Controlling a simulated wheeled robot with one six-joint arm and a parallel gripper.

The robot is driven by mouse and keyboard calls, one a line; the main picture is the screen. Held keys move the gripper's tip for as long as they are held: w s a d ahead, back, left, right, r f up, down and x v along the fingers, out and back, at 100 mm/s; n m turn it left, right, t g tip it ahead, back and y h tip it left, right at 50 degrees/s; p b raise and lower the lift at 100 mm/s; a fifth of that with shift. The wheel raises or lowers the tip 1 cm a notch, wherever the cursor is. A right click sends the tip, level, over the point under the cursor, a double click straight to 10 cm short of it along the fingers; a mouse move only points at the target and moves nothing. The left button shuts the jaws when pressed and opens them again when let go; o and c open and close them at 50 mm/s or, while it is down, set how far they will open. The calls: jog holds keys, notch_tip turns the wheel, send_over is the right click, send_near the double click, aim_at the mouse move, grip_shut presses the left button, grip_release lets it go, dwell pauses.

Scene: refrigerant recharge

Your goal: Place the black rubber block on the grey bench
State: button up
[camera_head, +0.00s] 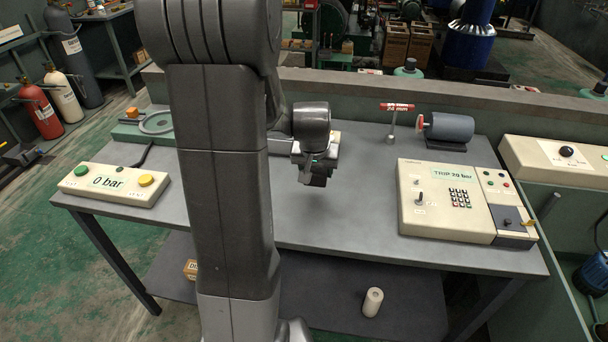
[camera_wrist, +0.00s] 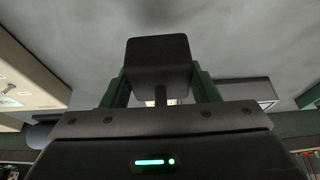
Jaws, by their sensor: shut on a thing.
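My gripper (camera_wrist: 161,92) is shut on the black rubber block (camera_wrist: 158,58), which sits between its green fingers in the wrist view. In the head view my gripper (camera_head: 313,172) hangs over the middle of the grey bench (camera_head: 345,215), and the fingers and block are small and dark there. The bare bench top fills the upper part of the wrist view beyond the block. The block looks to be held above the bench, but the exact gap cannot be told.
A cream panel reading "0 bar" (camera_head: 113,184) stands at the bench's left. A keypad console (camera_head: 445,201) stands right. A red-handled "24 mm" tool (camera_head: 394,118) and a grey cylinder (camera_head: 447,127) stand behind. The bench middle is clear. A white roll (camera_head: 372,302) stands on the lower shelf.

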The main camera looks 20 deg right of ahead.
aim_at(315, 176)
jog(key=shift+f, duration=3.3)
jog(key=shift+f, duration=0.2)
jog(key=o, duration=1.1)
jog(key=shift+r, duration=0.15)
jog(key=shift+r, duration=0.2)
jog(key=v, duration=1.1)
jog(key=shift+s+a+r, duration=0.15)
jog(key=shift+r, duration=0.1)
jog(key=shift+r, duration=0.1)
